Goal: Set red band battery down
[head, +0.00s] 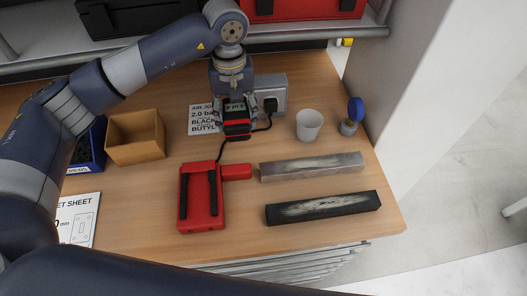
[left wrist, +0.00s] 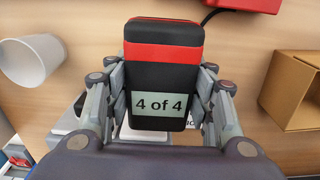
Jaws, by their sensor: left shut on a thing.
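My left gripper (head: 235,104) reaches down over the back middle of the bench and is shut on the red band battery (head: 238,130). In the left wrist view the battery (left wrist: 165,82) is a black block with a red band and a pale label reading "4 of 4", held between both fingers of the left gripper (left wrist: 164,92). I cannot tell whether its underside touches the bench. The red charger (head: 202,220) with two black rails lies in front of it, apart from the battery. My right gripper is not in view.
An empty cardboard box (head: 135,138) and a blue bin (head: 90,147) stand left. A white cup (head: 309,124) and a blue-topped item (head: 354,112) stand right. A grey bar (head: 311,167) and a black bar (head: 322,207) lie front right. A wall socket (head: 270,94) with a plug is behind.

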